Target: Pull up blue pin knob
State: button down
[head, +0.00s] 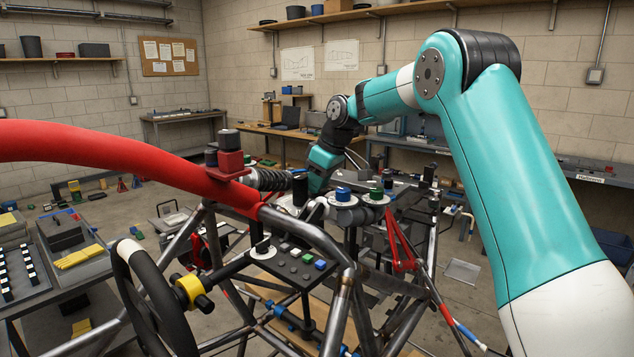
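The blue pin knob (343,193) stands upright on a white round disc on the tube chassis, near the middle of the head view. A green knob (376,194) on a similar white disc stands just right of it. A black cylinder (300,190) stands just left of it. My gripper (314,190) hangs at the end of the teal arm, just behind and left of the blue knob, and looks apart from it. Its fingertips are small and partly hidden behind the chassis parts, so I cannot tell how far they are open.
A thick red tube (120,152) crosses the left foreground. A steering wheel (150,300) and a button panel (298,266) are in front. A spring damper (268,179) lies left of my gripper. Workbenches line the walls. There is open space above the knobs.

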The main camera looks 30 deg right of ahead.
notch_tip(320, 180, up, 2)
jog(key=shift+r+p, duration=0.1)
jog(key=shift+p, duration=0.8)
jog(key=shift+w, duration=0.1)
jog(key=c, duration=1.2)
grip_release()
jog(key=p+v, duration=0.3)
jog(key=v, duration=1.4)
jog(key=shift+s, duration=0.3)
